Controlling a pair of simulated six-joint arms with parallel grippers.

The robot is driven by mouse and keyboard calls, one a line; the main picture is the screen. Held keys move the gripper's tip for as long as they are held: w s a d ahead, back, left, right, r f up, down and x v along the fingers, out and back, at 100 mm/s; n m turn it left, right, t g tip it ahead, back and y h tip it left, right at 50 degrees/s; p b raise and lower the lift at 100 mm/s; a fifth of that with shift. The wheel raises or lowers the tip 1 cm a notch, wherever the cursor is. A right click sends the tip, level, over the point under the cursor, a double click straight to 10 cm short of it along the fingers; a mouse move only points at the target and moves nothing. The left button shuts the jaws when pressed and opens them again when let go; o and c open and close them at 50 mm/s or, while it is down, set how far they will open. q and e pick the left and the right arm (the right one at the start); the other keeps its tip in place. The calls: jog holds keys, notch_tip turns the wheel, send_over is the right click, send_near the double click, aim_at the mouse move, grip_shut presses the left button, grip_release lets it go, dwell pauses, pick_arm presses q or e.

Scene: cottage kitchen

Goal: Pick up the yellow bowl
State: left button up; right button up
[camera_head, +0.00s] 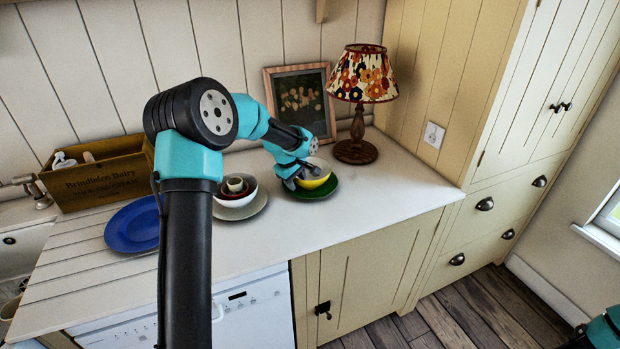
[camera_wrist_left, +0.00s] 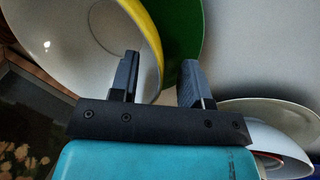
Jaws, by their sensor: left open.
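The yellow bowl (camera_head: 317,181) stands on a green plate (camera_head: 329,191) on the worktop, in front of the lamp. Its outside is yellow and its inside is white. My left gripper (camera_head: 291,181) is at the bowl's left edge and hides part of it. In the left wrist view my left gripper (camera_wrist_left: 160,62) is open. The bowl's rim (camera_wrist_left: 150,28) passes between its fingers, one on the inner side and one on the outer side over the green plate (camera_wrist_left: 186,35). Contact cannot be told. My right gripper is not in view.
A stack of bowls (camera_head: 236,192) on a plate stands just left of the gripper. A blue plate (camera_head: 133,226), a wooden crate (camera_head: 97,183), a lamp (camera_head: 357,135) and a picture frame (camera_head: 301,95) are around. The worktop (camera_head: 400,195) is clear to the right.

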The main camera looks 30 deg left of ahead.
pick_arm(q)
jog(key=shift+c, duration=0.3)
grip_shut()
jog(key=shift+r, duration=0.1)
jog(key=shift+r, duration=1.75)
jog(key=s+d+r, duration=0.1)
jog(key=s+d, duration=0.8)
jog(key=s, duration=0.4)
jog(key=shift+r, duration=0.2)
jog(key=shift+s, duration=0.1)
